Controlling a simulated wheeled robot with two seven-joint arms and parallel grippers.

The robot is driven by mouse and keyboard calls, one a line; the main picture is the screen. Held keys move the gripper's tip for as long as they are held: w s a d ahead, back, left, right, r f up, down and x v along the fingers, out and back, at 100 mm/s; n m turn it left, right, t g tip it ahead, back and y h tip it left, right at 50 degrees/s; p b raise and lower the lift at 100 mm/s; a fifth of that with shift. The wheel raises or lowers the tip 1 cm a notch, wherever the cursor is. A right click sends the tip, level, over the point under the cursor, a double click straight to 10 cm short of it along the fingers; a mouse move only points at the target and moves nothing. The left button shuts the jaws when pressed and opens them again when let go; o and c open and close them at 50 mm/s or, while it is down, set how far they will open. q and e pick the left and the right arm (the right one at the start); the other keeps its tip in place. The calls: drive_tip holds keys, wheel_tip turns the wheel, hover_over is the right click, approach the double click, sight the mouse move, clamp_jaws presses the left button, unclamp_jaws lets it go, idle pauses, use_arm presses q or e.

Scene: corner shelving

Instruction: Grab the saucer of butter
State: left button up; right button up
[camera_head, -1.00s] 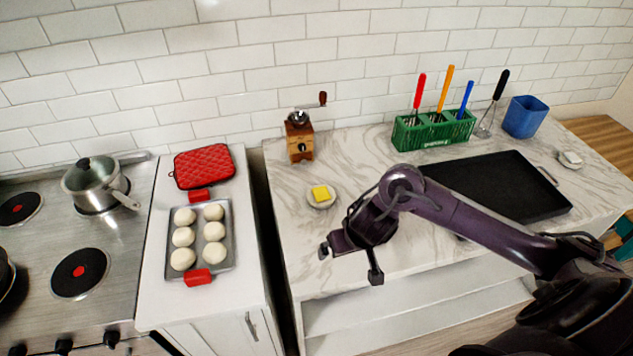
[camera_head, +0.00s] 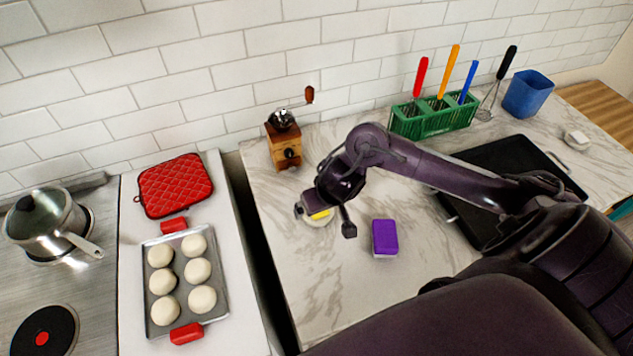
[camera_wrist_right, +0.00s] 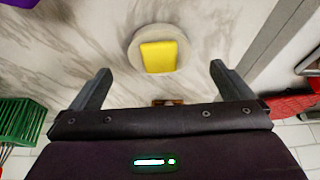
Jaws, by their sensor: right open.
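The butter (camera_head: 321,214) is a yellow block on a small round pale saucer (camera_head: 319,223) on the marble counter. In the head view my right gripper (camera_head: 325,219) is over them and partly hides them. In the right wrist view the saucer (camera_wrist_right: 134,51) and butter (camera_wrist_right: 159,57) show whole, ahead of the fingers and centred between them. My right gripper (camera_wrist_right: 148,84) is open with nothing between its fingers. My left gripper is in neither view.
A purple block (camera_head: 384,237) lies right of the saucer. A wooden grinder (camera_head: 284,146) stands behind it. A black tray (camera_head: 515,180), green utensil holder (camera_head: 432,120) and blue container (camera_head: 527,94) are farther right. A gap separates the counter from the bun tray (camera_head: 220,290).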

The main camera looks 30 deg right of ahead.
drive_tip(key=x, duration=0.4)
drive_tip(key=shift+w+f+b, duration=0.15)
drive_tip(key=shift+f+b, duration=0.05)
drive_tip(key=shift+b, duration=0.15)
drive_tip(key=shift+w+f, duration=0.2)
drive_tip(key=shift+f, duration=0.1)
drive_tip(key=c, duration=0.7)
drive_tip(key=shift+r, duration=0.1)
drive_tip(key=c, duration=0.6)
use_arm(q)
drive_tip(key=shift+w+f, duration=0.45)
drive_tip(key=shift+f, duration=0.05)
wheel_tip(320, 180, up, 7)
drive_tip(key=p, duration=0.7)
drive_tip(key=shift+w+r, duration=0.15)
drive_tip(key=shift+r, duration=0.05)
use_arm(e)
wheel_tip(320, 180, up, 20)
